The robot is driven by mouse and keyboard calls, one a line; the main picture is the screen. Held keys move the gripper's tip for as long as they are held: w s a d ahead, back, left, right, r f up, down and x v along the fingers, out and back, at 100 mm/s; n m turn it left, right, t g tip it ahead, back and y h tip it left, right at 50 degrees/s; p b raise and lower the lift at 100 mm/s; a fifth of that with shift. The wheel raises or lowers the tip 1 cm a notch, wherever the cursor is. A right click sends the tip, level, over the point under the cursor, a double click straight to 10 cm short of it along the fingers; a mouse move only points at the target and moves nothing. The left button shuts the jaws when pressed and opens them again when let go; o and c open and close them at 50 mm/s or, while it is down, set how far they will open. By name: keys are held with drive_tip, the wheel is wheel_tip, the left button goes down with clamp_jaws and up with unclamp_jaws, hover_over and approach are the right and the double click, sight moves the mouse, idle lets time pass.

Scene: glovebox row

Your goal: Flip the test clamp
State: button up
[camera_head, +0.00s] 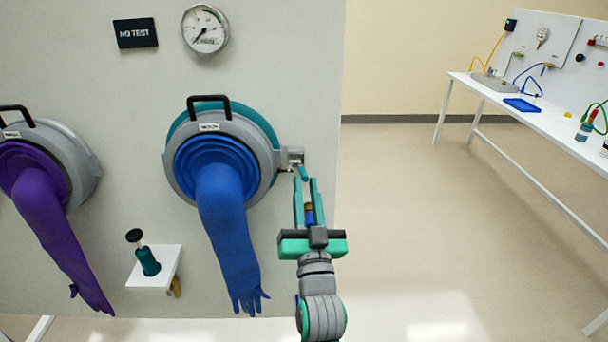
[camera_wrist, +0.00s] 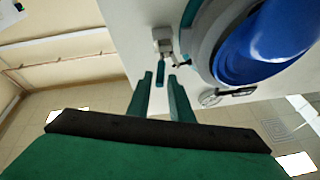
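The test clamp (camera_head: 296,157) is a small grey block with a short teal lever (camera_head: 303,173) hanging from it. It is fixed to the panel at the right edge of the port ring (camera_head: 178,178) that carries the blue glove. My gripper (camera_head: 306,182) is just below the clamp, with its two teal fingers apart and pointing up at the lever. In the wrist view the clamp (camera_wrist: 163,40) is ahead, and its lever (camera_wrist: 160,72) lines up with the gap between the fingertips (camera_wrist: 160,78). I cannot tell whether a finger touches the lever.
The blue glove (camera_head: 225,225) hangs left of my gripper, and a purple glove (camera_head: 45,215) hangs further left. A white shelf (camera_head: 150,279) holds a teal black-knobbed item (camera_head: 147,260). A gauge (camera_head: 205,28) and "NO TEST" sign (camera_head: 136,33) are above. Floor to the right is clear.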

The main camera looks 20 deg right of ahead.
sight(303, 171)
drive_tip(key=shift+x, duration=2.1)
clamp_jaws()
